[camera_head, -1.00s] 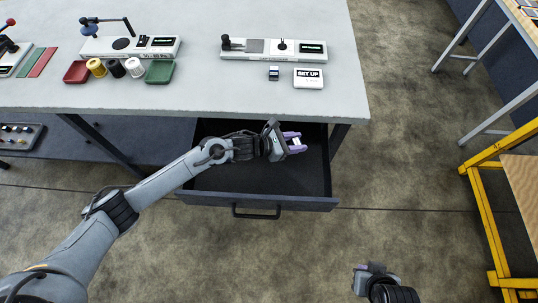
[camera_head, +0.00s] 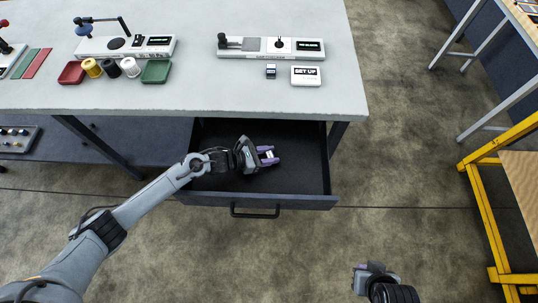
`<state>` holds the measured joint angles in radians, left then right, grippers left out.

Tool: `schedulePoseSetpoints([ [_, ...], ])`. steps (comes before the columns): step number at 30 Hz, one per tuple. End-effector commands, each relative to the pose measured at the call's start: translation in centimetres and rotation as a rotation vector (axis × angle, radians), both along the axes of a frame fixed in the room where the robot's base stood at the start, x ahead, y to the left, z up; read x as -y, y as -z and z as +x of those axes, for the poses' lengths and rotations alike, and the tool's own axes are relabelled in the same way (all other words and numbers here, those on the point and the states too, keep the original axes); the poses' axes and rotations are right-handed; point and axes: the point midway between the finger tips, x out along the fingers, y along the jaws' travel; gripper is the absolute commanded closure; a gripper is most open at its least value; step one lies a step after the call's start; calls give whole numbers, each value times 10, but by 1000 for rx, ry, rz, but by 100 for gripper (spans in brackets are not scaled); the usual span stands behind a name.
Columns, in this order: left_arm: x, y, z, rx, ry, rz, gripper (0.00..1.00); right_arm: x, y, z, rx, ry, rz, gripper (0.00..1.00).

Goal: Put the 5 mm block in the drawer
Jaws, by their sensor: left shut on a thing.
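The drawer (camera_head: 304,189) is pulled out under the table, dark inside, with a handle on its front. My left gripper (camera_head: 270,155) is over the drawer's opening, with its purple fingers pointing right. It is shut on a small whitish block (camera_head: 269,154), which shows between the fingertips; its markings are too small to read. I cannot tell how far above the drawer floor the block is. My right gripper (camera_head: 362,267) is at the bottom right, over the floor and away from the drawer; its fingers are mostly hidden.
A yellow frame (camera_head: 475,205) stands at right. The drawer's right part looks empty.

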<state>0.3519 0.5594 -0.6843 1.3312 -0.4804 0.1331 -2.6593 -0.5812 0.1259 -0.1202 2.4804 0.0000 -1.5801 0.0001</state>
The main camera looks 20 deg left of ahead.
Motion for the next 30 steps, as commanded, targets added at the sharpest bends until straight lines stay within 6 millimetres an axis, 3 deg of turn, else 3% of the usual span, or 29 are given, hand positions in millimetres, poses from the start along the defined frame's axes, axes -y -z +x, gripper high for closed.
schedulePoseSetpoints([
  [13,0,5,0,1,0,0,93,0,6,0,0,2,2,100],
  [14,0,4,0,1,0,1,57,0,5,0,0,3,2,100],
  [18,0,4,0,1,0,1,36,-1,4,0,-1,5,6,100],
  [30,0,-1,0,0,0,0,34,-2,-1,0,0,6,9,100],
])
